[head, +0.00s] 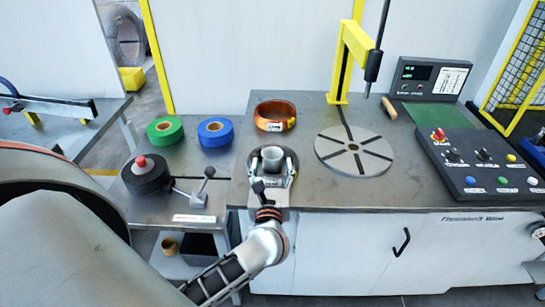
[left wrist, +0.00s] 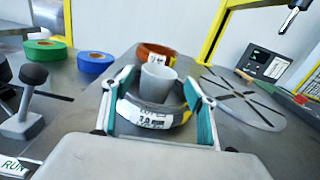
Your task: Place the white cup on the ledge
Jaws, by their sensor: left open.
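The white cup (head: 271,157) looks light grey and stands upright on the workbench near its front left part. In the left wrist view the cup (left wrist: 157,82) rises from inside a dark coil with a white label (left wrist: 150,116); whether it touches the coil is hidden. My left gripper (head: 272,172) is open, its fingers on either side of the coil and cup. In the left wrist view the gripper (left wrist: 162,100) has its teal finger pads close to the coil's sides; contact is unclear. I cannot tell which surface is the ledge.
An orange coil (head: 275,115) lies behind the cup. A round slotted turntable (head: 353,151) and yellow post (head: 350,60) stand to the right, then a control panel (head: 480,163). Green tape (head: 164,131), blue tape (head: 215,132) and a lever device (head: 205,187) are left.

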